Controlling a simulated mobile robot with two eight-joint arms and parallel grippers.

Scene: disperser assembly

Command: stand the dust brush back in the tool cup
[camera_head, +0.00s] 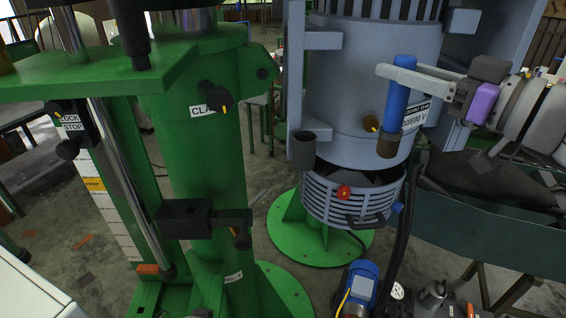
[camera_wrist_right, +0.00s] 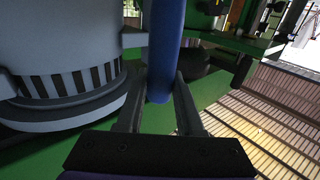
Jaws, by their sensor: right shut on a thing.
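The dust brush has a blue handle (camera_head: 396,103) and a short brown end (camera_head: 387,146) that points down; it is nearly upright with a slight tilt. My right gripper (camera_head: 399,75) is shut on the upper handle and holds the brush in the air in front of the grey-blue machine. In the right wrist view the blue handle (camera_wrist_right: 165,50) stands between the fingers (camera_wrist_right: 160,88). A dark open cup (camera_head: 303,150), which looks like the tool cup, is fixed to the machine's side, left of the brush and apart from it. Its inside is hidden. My left gripper is out of view.
The grey-blue machine body (camera_head: 370,70) stands close behind the brush, with a slatted base (camera_head: 345,200) below. A green column (camera_head: 205,150) with dark knobs fills the left. A blue motor (camera_head: 357,288) is on the lower right. Open space lies between brush and cup.

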